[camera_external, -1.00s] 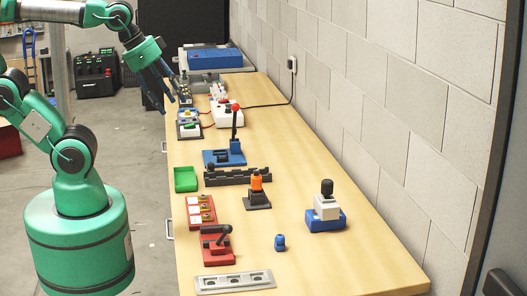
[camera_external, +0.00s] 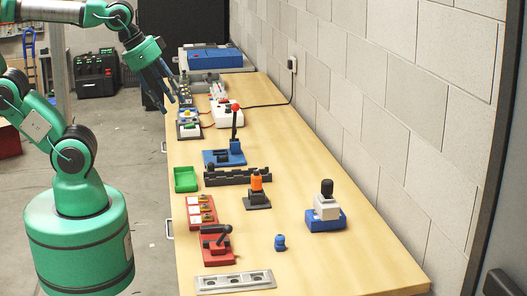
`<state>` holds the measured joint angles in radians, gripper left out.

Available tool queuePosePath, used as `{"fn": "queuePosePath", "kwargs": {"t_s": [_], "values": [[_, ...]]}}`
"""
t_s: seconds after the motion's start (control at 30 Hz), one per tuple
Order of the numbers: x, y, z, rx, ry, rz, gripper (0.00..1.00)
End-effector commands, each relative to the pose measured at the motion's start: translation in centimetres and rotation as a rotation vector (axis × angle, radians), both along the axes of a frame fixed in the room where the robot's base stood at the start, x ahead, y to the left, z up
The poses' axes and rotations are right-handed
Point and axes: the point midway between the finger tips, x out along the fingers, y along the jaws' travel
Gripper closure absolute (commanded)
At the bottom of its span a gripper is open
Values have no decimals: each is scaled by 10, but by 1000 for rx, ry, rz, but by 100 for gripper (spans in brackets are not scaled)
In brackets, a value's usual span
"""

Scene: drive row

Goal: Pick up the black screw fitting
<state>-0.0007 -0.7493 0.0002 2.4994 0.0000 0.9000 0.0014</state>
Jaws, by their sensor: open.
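My gripper (camera_external: 175,98) is open and empty. It hangs over the left edge of the table (camera_external: 310,255), toward the far end, beside the row of small devices. Its fingers point down and to the right. I cannot tell for sure which part is the black screw fitting. A black cylindrical piece (camera_external: 327,187) stands upright on a white block (camera_external: 326,208) with a blue base, at the right near the wall. Another dark part (camera_external: 214,230) lies on a red base (camera_external: 216,250) at the near left. Both are well away from my gripper.
A green tray (camera_external: 185,180), a black rail (camera_external: 237,177), an orange-topped piece (camera_external: 256,184), a red-tipped lever on a blue base (camera_external: 235,140) and a small blue part (camera_external: 280,243) stand on the table. A brick wall (camera_external: 370,110) bounds the right side. The near right table area is clear.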

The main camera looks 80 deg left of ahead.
Motion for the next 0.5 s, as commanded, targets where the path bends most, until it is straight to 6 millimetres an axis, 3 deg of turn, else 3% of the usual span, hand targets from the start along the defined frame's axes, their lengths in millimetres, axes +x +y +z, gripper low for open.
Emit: {"fn": "queuePosePath", "kwargs": {"t_s": [0.27, 0.5], "values": [[18, 12, 1, 28, 26, -17, 58], [60, 46, -2, 89, 86, -68, 58]]}}
